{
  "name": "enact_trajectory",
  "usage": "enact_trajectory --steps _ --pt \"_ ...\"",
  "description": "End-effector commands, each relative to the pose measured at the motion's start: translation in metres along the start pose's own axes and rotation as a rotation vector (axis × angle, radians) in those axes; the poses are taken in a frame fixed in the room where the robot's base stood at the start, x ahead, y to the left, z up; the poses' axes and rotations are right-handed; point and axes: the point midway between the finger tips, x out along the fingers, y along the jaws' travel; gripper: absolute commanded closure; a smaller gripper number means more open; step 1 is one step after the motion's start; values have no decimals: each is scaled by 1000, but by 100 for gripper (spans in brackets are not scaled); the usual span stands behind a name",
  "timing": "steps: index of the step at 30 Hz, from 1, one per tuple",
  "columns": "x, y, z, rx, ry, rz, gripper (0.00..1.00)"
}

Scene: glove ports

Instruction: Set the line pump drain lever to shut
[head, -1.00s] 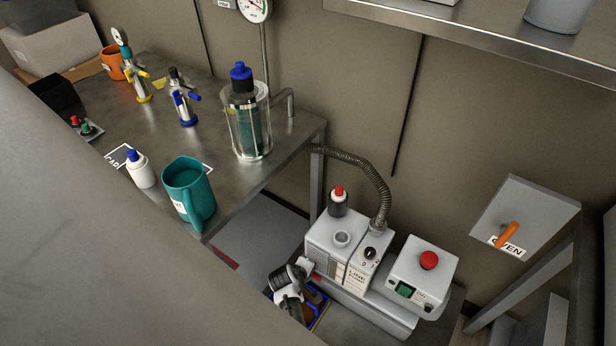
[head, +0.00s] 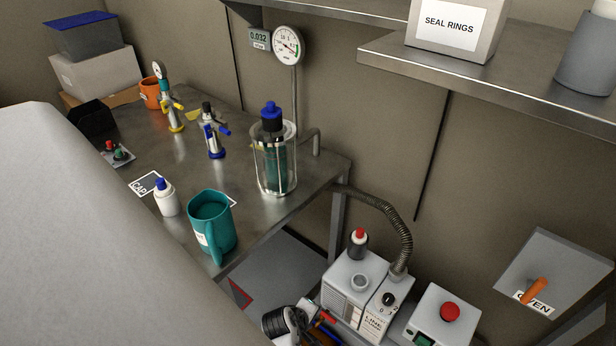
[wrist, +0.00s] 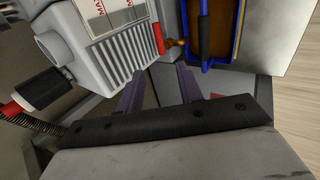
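The line pump (head: 352,283) is a pale grey box on a low level at the lower middle of the head view, beside the bench. In the wrist view its housing (wrist: 85,30) with a vent grille fills the upper left. A red lever (wrist: 158,38), which looks like the drain lever, stands beside the grille at a brass fitting (wrist: 177,43). A small red part also shows in the head view (head: 328,317). My gripper (wrist: 160,86) is open and empty, its two dark fingers pointing toward the lever, apart from it. In the head view my wrist partly hides this area.
A grey box with a red button (head: 449,312) stands right of the pump. A teal jug (head: 211,222) stands near the bench edge. A ribbed hose (head: 399,225) rises behind the pump.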

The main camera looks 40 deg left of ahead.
Motion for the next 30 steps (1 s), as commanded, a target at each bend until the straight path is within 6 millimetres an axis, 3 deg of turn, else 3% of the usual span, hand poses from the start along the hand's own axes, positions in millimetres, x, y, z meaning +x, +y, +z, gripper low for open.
enact_trajectory --steps 3,8,30 --pt "-16 0 -1 -1 2 1 64" --pt "-25 0 0 0 0 0 64" --pt "-26 0 0 0 0 0 64"
